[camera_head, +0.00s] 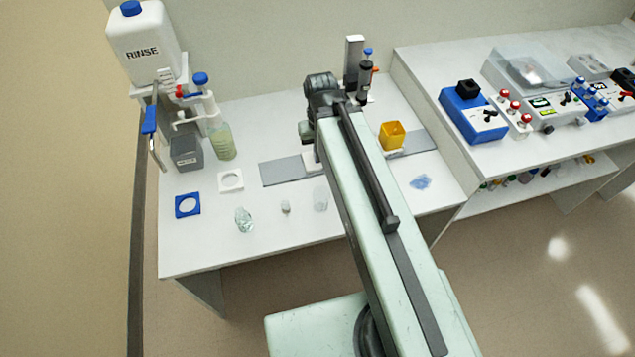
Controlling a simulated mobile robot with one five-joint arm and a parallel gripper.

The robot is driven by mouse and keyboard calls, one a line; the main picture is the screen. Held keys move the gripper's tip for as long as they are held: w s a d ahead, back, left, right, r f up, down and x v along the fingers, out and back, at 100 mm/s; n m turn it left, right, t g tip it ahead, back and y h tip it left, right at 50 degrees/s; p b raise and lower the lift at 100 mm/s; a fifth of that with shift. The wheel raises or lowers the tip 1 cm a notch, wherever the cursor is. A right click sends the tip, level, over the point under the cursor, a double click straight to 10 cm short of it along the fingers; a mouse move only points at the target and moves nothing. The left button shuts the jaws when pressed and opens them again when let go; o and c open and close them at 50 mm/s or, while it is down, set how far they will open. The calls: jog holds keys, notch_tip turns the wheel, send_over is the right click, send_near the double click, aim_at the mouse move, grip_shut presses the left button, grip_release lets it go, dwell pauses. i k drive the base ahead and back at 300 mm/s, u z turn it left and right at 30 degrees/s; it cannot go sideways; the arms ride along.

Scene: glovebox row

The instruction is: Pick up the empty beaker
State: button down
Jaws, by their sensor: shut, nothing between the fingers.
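A clear, faint glass vessel (321,199), probably the empty beaker, stands near the front of the white bench just left of my arm. Its contents are hard to make out. A greenish faceted glass piece (244,219) and a tiny pale item (285,207) are to its left. My gripper (308,140) points down over the grey strip at the middle of the bench, behind the clear vessel and apart from it. It is shut and empty; its fingertips are small and partly hidden by my arm.
A RINSE bottle (142,48), pump bottle (220,140) and grey container (186,152) crowd the back left. A yellow box (392,134) and blue patch (421,182) are right of my arm. Blue (188,205) and white (231,180) holed squares lie left.

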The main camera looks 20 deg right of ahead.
aim_at(320, 194)
jog(key=i, duration=0.15)
jog(key=k, duration=0.5)
jog(key=u, duration=3.35)
jog(key=k, duration=1.45)
jog(key=u, duration=0.15)
